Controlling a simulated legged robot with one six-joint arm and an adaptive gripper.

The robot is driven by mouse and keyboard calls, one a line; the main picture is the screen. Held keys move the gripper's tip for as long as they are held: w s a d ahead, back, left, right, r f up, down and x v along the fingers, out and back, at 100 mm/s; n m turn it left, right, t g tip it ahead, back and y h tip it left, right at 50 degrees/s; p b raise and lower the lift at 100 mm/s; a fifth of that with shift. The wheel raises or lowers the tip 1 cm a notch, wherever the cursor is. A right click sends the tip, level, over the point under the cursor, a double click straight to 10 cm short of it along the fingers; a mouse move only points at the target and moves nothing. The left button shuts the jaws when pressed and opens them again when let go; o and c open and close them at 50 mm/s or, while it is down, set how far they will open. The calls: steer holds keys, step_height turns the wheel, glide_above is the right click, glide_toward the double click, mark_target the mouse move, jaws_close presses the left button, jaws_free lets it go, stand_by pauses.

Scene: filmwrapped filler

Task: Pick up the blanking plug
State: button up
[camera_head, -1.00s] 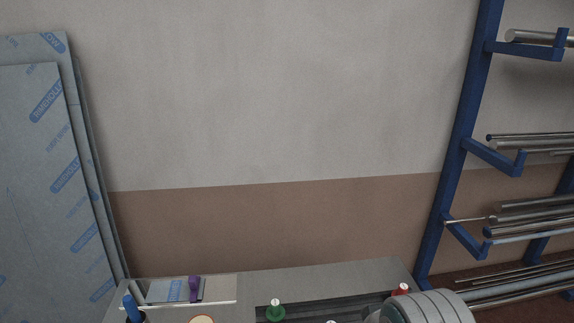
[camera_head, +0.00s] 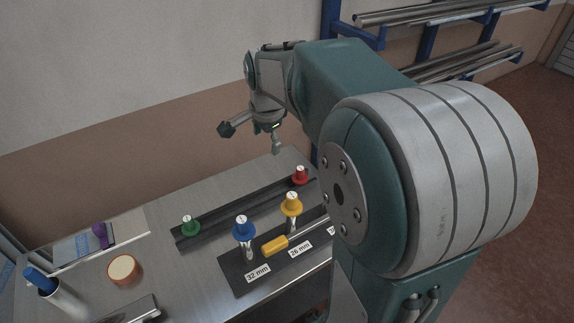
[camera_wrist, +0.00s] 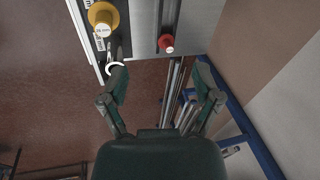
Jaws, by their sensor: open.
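Several coloured knobbed plugs stand on the bench: green (camera_head: 190,226), red (camera_head: 300,175), blue (camera_head: 244,228) and yellow (camera_head: 291,204). I cannot tell which one is the blanking plug. The blue and yellow ones sit on a dark labelled block (camera_head: 236,282), the green and red ones on a dark rail. My gripper (camera_head: 251,139) is open and empty, raised above the far right of the bench. In the wrist view, my gripper (camera_wrist: 161,92) has its fingers spread, with the red plug (camera_wrist: 167,42) and yellow plug (camera_wrist: 103,17) ahead of it.
A round tan-topped container (camera_head: 123,270), a cup with a blue-handled item (camera_head: 62,300) and a purple object (camera_head: 100,235) stand at left. A blue rack (camera_head: 425,42) of metal bars stands behind my arm.

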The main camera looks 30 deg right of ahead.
steer(key=w+d+f+m+g, duration=0.1)
steer(key=w+d+f+m, duration=0.6)
steer(key=d+f+m, duration=0.15)
steer(key=m+g, duration=0.2)
steer(key=m, duration=0.6)
glide_above(301, 168)
steer(key=shift+y, duration=0.3)
steer(key=f, duration=1.1)
steer(key=shift+s+f, duration=0.2)
steer(key=shift+f, duration=0.2)
step_height(301, 168, down, 5)
steer(key=shift+f, duration=0.15)
steer(key=f, duration=0.5)
steer(key=shift+w+f, duration=0.25)
steer(key=shift+f, duration=0.05)
jaws_close()
